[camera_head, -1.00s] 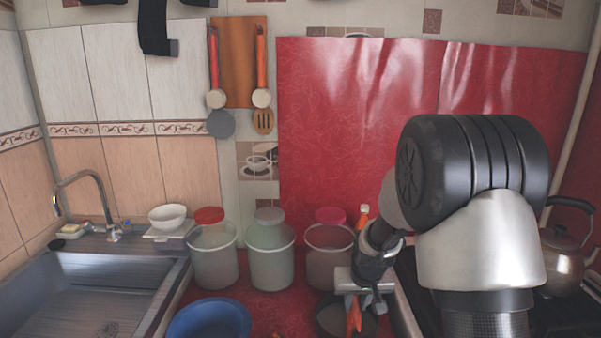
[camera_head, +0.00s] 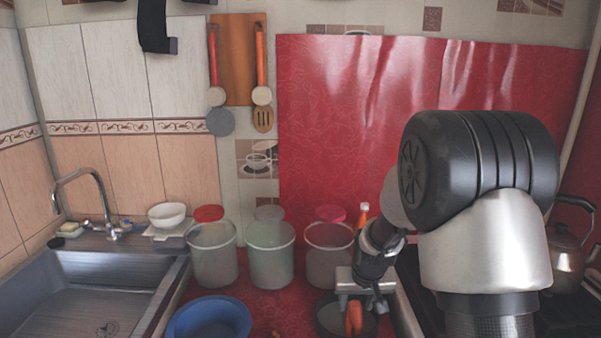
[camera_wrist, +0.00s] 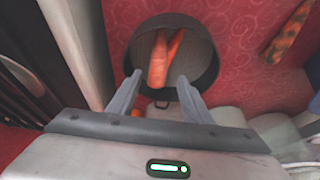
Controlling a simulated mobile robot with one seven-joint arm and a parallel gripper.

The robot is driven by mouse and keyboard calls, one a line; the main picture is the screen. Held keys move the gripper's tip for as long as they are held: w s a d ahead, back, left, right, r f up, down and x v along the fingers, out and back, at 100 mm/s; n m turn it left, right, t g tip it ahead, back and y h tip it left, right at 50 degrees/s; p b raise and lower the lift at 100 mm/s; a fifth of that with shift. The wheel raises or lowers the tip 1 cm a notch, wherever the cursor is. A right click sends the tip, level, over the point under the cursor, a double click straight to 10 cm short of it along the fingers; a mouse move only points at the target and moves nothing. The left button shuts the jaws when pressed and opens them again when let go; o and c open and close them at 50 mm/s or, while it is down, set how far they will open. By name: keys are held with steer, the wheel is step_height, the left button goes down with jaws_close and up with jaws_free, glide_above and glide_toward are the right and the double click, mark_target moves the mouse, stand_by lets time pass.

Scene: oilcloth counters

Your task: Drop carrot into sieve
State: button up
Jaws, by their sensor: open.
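The sieve is a dark round vessel (camera_wrist: 213,72) on the red counter; it also shows under my gripper in the head view (camera_head: 323,316). In the wrist view a carrot (camera_wrist: 158,62) lies inside it, with a second slim orange piece (camera_wrist: 176,43) beside it. The carrot shows in the head view too (camera_head: 354,319). My gripper (camera_wrist: 157,88) is open, its fingers apart over the sieve's near edge, with nothing held between them. In the head view my gripper (camera_head: 361,302) is just above the sieve. A small orange bit (camera_wrist: 136,112) shows between the finger bases.
Another mottled orange carrot-like piece (camera_wrist: 289,33) lies on the counter outside the sieve. A blue bowl (camera_head: 208,319) stands left. Several lidded containers (camera_head: 271,256) line the back. The sink (camera_head: 100,300) is left; a kettle (camera_head: 565,257) is right.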

steer(key=p+v, duration=0.2)
steer(key=v, duration=1.4)
steer(key=shift+s+r, duration=0.1)
steer(key=s+r+t, duration=0.1)
steer(key=s+r, duration=0.4)
steer(key=s, duration=0.7)
steer(key=s+r, duration=0.4)
steer(key=s, duration=0.8)
step_height(320, 180, up, 14)
steer(key=p, duration=1.4)
steer(key=shift+w+r+p, duration=0.2)
steer(key=shift+w+p, duration=0.15)
